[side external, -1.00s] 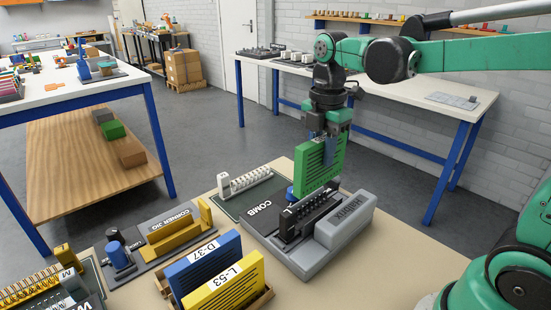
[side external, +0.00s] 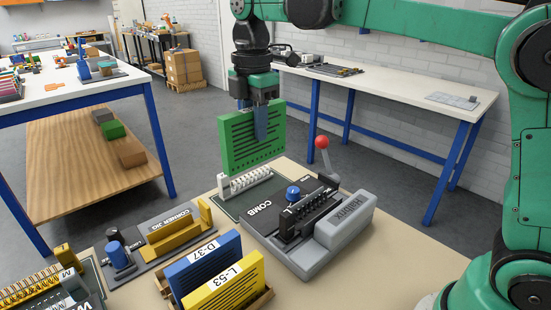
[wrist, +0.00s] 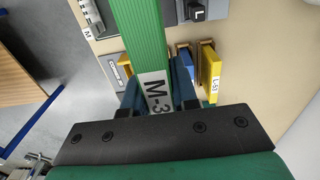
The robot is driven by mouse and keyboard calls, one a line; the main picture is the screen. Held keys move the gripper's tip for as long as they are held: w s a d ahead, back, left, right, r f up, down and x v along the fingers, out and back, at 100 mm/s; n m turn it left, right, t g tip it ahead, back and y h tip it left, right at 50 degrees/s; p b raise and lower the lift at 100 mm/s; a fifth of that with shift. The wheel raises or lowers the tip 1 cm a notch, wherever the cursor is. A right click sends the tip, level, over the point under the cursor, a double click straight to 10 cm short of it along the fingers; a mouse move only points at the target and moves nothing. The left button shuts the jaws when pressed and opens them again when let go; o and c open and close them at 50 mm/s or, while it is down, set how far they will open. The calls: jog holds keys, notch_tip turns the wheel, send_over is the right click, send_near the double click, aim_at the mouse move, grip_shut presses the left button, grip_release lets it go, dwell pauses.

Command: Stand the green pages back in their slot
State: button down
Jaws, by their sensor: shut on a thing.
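The green pages (side external: 238,148) are a thick upright block with a row of dark slits, held in the air above the back end of the comb machine. My gripper (side external: 259,122) is shut on their upper edge. In the wrist view the green pages (wrist: 143,35) run away from the jaws, with a white label reading "M-3", partly cut off. Blue pages D-37 (side external: 208,262) and yellow pages L-53 (side external: 228,285) stand in wooden holders at the front. I cannot make out an empty slot for the green pages.
Bare bench shows at the front right.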

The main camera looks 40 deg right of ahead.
jog(key=shift+w+a+f, duration=0.2)
jog(key=shift+a+f, duration=2.1)
jog(key=shift+f, duration=0.3)
jog(key=shift+w+a+f, duration=0.15)
jog(key=shift+a+f, duration=2.15)
jog(key=shift+f, duration=0.35)
jog(key=shift+w+a+f, duration=0.2)
jog(key=shift+a+f, duration=2.1)
jog(key=shift+f, duration=0.3)
jog(key=shift+f, duration=0.65)
jog(key=c, duration=1)
grip_release()
jog(key=shift+r, duration=5.5)
